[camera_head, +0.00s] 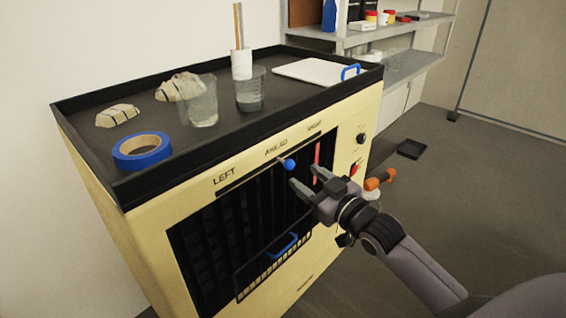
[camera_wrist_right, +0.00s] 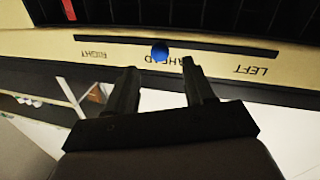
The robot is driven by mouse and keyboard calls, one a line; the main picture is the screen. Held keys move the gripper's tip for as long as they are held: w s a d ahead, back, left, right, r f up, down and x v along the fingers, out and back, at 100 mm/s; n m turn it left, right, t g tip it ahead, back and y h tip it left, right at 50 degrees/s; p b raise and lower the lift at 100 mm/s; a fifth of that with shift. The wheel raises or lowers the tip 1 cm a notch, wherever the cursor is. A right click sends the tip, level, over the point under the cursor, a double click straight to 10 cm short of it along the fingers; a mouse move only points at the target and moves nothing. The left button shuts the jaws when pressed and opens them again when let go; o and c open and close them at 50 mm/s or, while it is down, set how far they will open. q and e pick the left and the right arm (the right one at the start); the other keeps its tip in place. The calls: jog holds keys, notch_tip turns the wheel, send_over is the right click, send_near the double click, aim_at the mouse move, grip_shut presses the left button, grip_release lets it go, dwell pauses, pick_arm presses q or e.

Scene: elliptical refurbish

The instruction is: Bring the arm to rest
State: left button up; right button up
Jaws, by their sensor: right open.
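My right gripper (camera_head: 304,179) is open and empty in front of the yellow cabinet's upper front face. In the right wrist view its two fingers (camera_wrist_right: 160,80) stand apart with nothing between them. A blue knob (camera_head: 289,164) sits at the slot under the word AHEAD, just beyond the fingertips. It also shows in the right wrist view (camera_wrist_right: 160,52), apart from the fingers. My right arm comes in from the lower right of the head view. My left gripper is not in view.
The cabinet (camera_head: 150,254) carries blue tape (camera_head: 141,150), two clear cups, crumpled pieces and a white board (camera_head: 314,71) on top. A blue handle (camera_head: 283,246) is low on its front. An orange-handled item (camera_head: 380,179) is at its right side. Shelves stand behind; the right floor is mostly clear.

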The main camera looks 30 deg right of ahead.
jog(key=shift+f, duration=0.1)
jog(key=s+a+f+g+p, duration=0.1)
jog(key=s+a+f+g, duration=0.2)
jog(key=s+f, duration=0.8)
jog(key=s+a+f+m+g+p, duration=0.1)
jog(key=s+a+f+g, duration=0.3)
jog(key=s+a+f, duration=0.3)
jog(key=s+f, duration=0.4)
jog(key=f, duration=0.1)
jog(key=shift+s+a+m+h, duration=0.3)
jog(key=shift+a, duration=0.1)
dwell(1.2)
